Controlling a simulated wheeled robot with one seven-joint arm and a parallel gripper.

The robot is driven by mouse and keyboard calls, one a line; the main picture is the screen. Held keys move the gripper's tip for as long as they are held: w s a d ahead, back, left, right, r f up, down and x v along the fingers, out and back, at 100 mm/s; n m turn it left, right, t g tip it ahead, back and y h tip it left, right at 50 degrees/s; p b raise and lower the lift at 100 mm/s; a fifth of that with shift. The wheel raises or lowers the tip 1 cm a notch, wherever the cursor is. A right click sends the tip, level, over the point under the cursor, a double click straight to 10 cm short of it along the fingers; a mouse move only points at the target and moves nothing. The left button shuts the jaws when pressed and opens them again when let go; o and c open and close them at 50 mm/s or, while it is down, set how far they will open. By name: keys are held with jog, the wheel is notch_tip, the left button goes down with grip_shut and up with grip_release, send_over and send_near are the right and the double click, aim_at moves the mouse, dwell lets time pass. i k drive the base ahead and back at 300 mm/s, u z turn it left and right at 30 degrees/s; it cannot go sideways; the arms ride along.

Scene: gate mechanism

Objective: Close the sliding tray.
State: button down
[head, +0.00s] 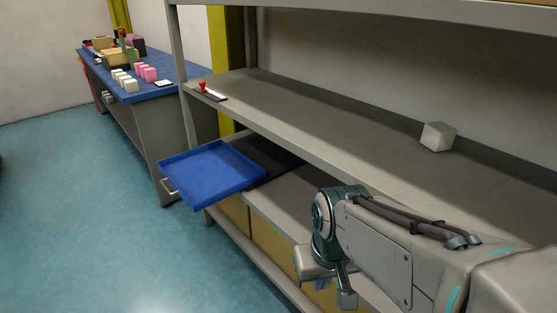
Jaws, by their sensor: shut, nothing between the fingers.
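The sliding tray (212,170) is blue and shallow, with a raised rim. It sticks out from the front of the grey shelf unit, below the middle shelf, at the left end. The tray looks empty. My arm comes in from the lower right. My gripper (333,292) hangs at the end of it in front of the lower shelf, to the right of the tray and clear of it. Its fingers are shut with nothing seen between them. The arm hides part of the lower shelf.
The middle shelf (330,120) runs above the tray and holds a grey cube (437,136) and a small red-handled item (203,88). A blue-topped table (170,78) with several blocks stands at the back left. The blue-green floor (80,200) in front is free.

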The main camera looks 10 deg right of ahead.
aim_at(204, 176)
jog(key=u, duration=0.95)
jog(key=i, duration=1.5)
jog(key=z, duration=0.65)
